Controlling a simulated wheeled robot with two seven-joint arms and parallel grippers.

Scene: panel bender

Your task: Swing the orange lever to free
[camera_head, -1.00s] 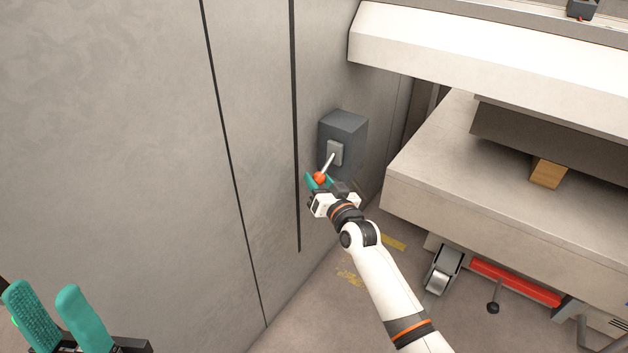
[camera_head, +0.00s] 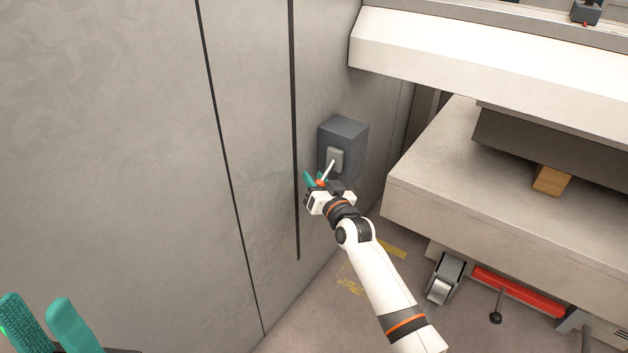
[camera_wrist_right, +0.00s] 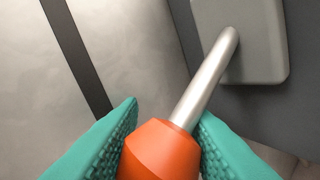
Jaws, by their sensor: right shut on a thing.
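The lever has a silver rod (camera_head: 328,168) and an orange knob (camera_head: 320,183), and it comes out of a light grey plate (camera_head: 335,158) on a dark grey box (camera_head: 345,140) on the wall. The rod slants down and to the left from the plate. My right gripper (camera_head: 318,181) is at the lever's end, shut on the orange knob. In the right wrist view the orange knob (camera_wrist_right: 160,152) sits between the two teal fingers, with the rod (camera_wrist_right: 205,80) running up to the plate (camera_wrist_right: 240,40). My left gripper (camera_head: 45,322) is open and empty at the lower left, partly cut off.
A grey wall (camera_head: 150,150) with dark vertical seams fills the left. A machine bed (camera_head: 480,190) stands to the right, under a pale overhanging beam (camera_head: 480,55). A red bar (camera_head: 515,290) and a caster (camera_head: 444,277) are below. A wooden block (camera_head: 551,180) rests on the bed.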

